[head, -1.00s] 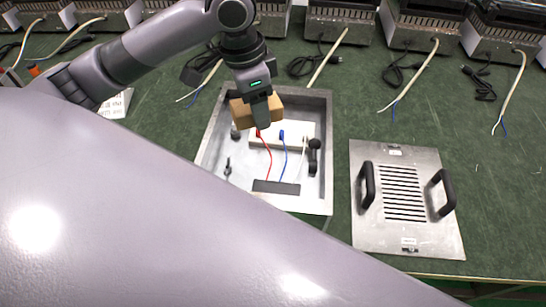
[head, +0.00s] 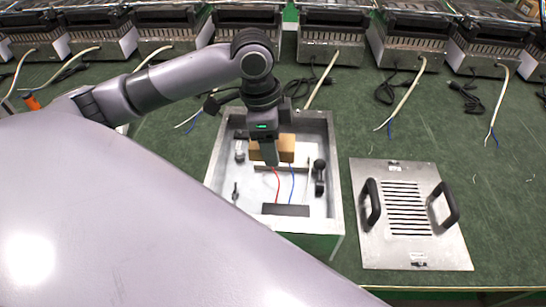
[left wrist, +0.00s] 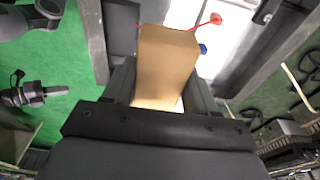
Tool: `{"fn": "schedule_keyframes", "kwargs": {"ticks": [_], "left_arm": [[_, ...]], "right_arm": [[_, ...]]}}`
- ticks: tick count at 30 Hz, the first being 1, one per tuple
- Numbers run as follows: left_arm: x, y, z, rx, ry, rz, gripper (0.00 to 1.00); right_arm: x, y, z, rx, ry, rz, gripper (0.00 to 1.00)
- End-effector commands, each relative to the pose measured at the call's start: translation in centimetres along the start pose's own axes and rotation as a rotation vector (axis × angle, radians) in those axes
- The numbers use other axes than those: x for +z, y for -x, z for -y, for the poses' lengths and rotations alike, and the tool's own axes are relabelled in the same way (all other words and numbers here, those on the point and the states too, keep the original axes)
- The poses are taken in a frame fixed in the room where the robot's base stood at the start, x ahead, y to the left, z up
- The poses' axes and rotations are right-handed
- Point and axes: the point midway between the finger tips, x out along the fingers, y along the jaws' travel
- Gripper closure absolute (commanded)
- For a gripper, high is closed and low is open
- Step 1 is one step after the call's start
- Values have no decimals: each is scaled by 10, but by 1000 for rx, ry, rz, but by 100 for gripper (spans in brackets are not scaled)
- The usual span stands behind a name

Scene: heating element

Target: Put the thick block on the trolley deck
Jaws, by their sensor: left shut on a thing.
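The thick block (head: 286,149) is a plain tan box. My left gripper (head: 270,156) is shut on it, pointing down over the open metal casing (head: 336,190). In the left wrist view the block (left wrist: 165,62) sits between the fingers, with red and blue connectors beyond it. The block hides most of the white terminal strip inside the casing. I cannot tell how high the block is above the casing floor. I cannot make out a trolley deck in either view. My right gripper is out of view.
A slotted metal cover (head: 405,250) with two black handles lies right of the casing. Several heater units (head: 330,38) with loose cables line the back of the green table (head: 500,225). My large pale arm link hides the lower left.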

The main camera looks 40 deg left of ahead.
Motion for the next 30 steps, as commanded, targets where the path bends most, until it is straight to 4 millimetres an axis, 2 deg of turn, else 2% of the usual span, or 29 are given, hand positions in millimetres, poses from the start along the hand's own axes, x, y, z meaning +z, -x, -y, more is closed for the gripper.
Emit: {"fn": "schedule_keyframes", "kwargs": {"ticks": [1, 3, 9, 19, 25, 30], "left_arm": [[4, -17, -1, 5, 3, 4, 80], [7, -35, -1, 4, 2, 4, 80], [13, -81, 0, 2, 3, 2, 80], [17, -110, 0, 1, 1, 1, 80], [21, -139, 0, 1, 1, 1, 80], [22, -141, 0, -2, 0, 0, 80]], "right_arm": [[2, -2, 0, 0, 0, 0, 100], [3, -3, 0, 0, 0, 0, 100], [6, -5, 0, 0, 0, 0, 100], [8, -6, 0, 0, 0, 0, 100], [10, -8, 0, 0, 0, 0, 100], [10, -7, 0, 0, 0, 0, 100]]}}
